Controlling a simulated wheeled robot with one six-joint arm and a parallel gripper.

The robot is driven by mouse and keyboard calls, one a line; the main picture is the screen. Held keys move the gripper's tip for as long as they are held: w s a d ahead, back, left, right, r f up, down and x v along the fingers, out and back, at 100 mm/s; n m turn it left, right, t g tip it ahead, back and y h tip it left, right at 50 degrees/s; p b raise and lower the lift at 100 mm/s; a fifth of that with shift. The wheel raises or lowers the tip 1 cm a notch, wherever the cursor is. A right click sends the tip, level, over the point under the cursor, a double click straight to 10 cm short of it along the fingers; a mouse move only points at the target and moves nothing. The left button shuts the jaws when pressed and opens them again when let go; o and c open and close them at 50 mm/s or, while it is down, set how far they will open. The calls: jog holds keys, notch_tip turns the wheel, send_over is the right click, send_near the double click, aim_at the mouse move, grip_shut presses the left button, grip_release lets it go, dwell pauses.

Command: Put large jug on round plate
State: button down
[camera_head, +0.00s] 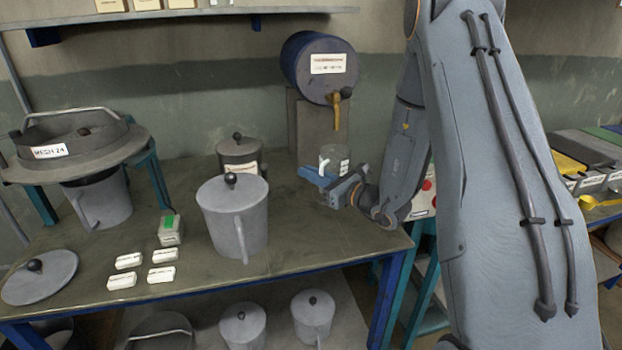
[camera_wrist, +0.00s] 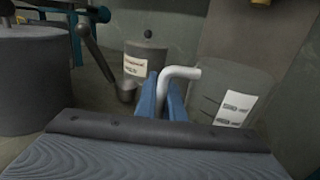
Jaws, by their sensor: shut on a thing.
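My gripper (camera_head: 326,180) is at the back right of the bench. In the wrist view its blue fingers (camera_wrist: 164,98) are shut on the pale handle of a clear labelled jug (camera_wrist: 205,98). That jug (camera_head: 334,156) is upright below the drum's tap; I cannot tell whether it touches the bench. A large grey lidded jug (camera_head: 234,215) stands mid-bench, left of my gripper, its handle facing front; it seems to show at the left in the wrist view (camera_wrist: 28,85). A round grey plate-like disc with a knob (camera_head: 38,280) lies at the front left.
A dark drum (camera_head: 318,68) with a yellow tap stands behind. A labelled canister (camera_head: 240,153) is behind the grey jug. Several white blocks (camera_head: 128,261) and a green-topped box (camera_head: 170,231) lie to its left. A sieve stand (camera_head: 75,150) is far left. The bench's front right is clear.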

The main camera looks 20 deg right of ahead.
jog(key=shift+f, duration=0.95)
jog(key=shift+f, duration=0.2)
jog(key=c, duration=1.9)
grip_release()
jog(key=shift+o, duration=0.2)
jog(key=shift+r, duration=0.1)
